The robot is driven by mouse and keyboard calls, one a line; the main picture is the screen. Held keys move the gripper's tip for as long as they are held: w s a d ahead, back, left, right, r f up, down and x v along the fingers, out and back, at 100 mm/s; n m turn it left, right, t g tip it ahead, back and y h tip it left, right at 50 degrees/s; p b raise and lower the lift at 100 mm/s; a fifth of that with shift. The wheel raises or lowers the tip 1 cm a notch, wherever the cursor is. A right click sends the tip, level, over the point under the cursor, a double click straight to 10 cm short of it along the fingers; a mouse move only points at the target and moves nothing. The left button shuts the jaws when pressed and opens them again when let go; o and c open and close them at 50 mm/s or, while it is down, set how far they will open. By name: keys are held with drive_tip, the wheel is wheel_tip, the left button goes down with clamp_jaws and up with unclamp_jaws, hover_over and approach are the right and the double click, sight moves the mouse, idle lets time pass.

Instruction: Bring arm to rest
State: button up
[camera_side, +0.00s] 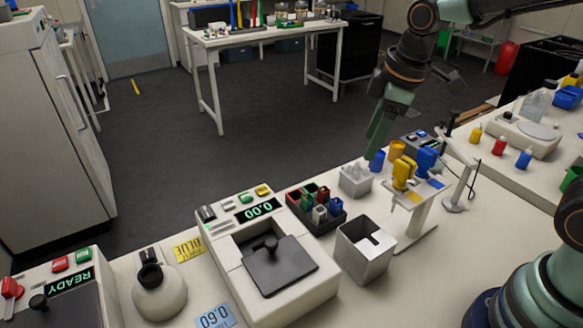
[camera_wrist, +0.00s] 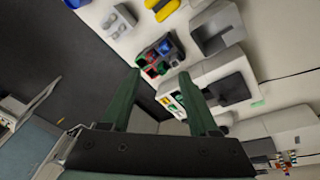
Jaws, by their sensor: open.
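My gripper (camera_wrist: 160,98) is open and empty, with its two green fingers spread apart in the wrist view. In the side view my gripper (camera_side: 378,135) hangs above the back edge of the bench, over the grey block (camera_side: 356,179) and the blue and yellow pipette-like tools (camera_side: 403,172). Its fingers overlap in that view, and a blue item (camera_side: 377,160) shows just below the tips. I cannot tell the exact gap between them. The wrist view shows the bench from above, tilted, with nothing between the fingers.
A white device reading 0.00 (camera_side: 222,240) stands mid-bench. Beside it are a dark rack of coloured items (camera_side: 332,222) and an open grey bin (camera_side: 344,246). A white flask-like vessel (camera_side: 160,295) and a READY device (camera_side: 35,284) stand left. Small bottles (camera_side: 499,146) stand right.

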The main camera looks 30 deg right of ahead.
drive_tip(key=s+d+r+m+t, duration=0.2)
drive_tip(key=s+d+m, duration=0.3)
drive_tip(key=m, duration=0.4)
drive_tip(key=shift+s+d+r+t, duration=0.15)
drive_tip(key=shift+s+r+t, duration=0.25)
drive_tip(key=shift+s+r, duration=0.35)
